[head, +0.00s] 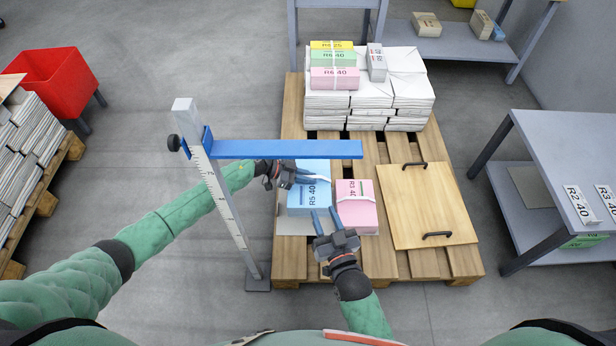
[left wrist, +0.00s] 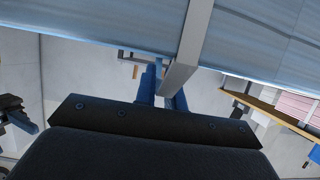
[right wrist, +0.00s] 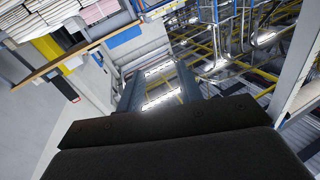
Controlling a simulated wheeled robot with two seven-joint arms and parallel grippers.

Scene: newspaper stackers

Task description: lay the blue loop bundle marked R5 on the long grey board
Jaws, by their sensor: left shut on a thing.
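The blue bundle marked R5 40 (head: 309,198) is over the left part of the pallet, left of the pink bundle. My left gripper (head: 291,176) is shut on its pale strap; the left wrist view shows the strap (left wrist: 190,45) between the blue fingers, against the bundle's blue side (left wrist: 100,22). A grey board (head: 292,226) shows at the pallet's near left, partly hidden by the blue and pink bundles. I cannot tell whether the blue bundle touches it. My right gripper (head: 325,216) is open and empty, just below the blue bundle in the head view.
A post (head: 225,200) with a blue crossbar (head: 285,149) stands close to my left arm. The pink R3 bundle (head: 356,212) is near. A wooden panel with handles (head: 430,205) lies on the pallet's right. White stacks (head: 400,95) and bundles fill the back.

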